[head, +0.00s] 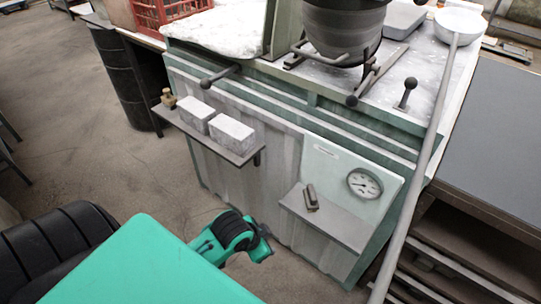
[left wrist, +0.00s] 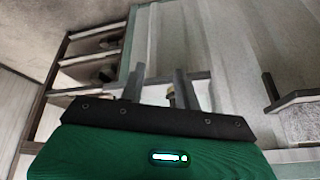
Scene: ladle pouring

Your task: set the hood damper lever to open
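No part in the head view is clearly marked as the hood damper lever. A short lever with a dark ball knob (head: 407,92) stands upright on the right of the bench top. A rod with a dark ball end (head: 220,76) sticks out at the bench's front left edge. I cannot tell which, if either, is the damper lever. My left gripper (left wrist: 156,88) shows in the left wrist view with its two fingers apart and nothing visible held between them. Its fingers are not clear in the head view. My right gripper is not in view.
The bench carries a dark pot (head: 343,25) in a stand and a long-handled ladle (head: 460,22). A front shelf (head: 238,152) holds two pale blocks. A lower shelf (head: 335,222) sits under a round gauge (head: 364,184). A black drum (head: 122,75) stands left; floor there is open.

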